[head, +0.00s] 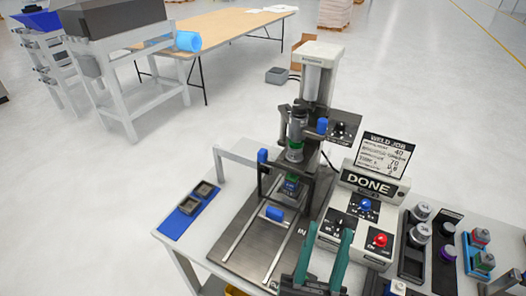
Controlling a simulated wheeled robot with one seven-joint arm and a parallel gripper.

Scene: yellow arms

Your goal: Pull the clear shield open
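The press-like weld station (318,75) stands on the table with its tall column and a head pointing down. A dark frame (308,190) around the work spot below the head seems to be the shield; its clear panel is hard to make out. A blue handle-like block (275,213) is in front of the frame, above the rails of the metal base plate (238,242). A small green-topped part (291,186) sits under the head. My gripper (330,229), with two teal fingers apart, is at the bottom centre, in front of the station to the right of the blue block. Nothing shows between the fingers.
A control box (362,208) with a blue and a red button and a "DONE" display stands right of the station. Trays with knob-like parts (421,212) are further right. A blue mat (180,224) with two dark square fixtures is at left.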

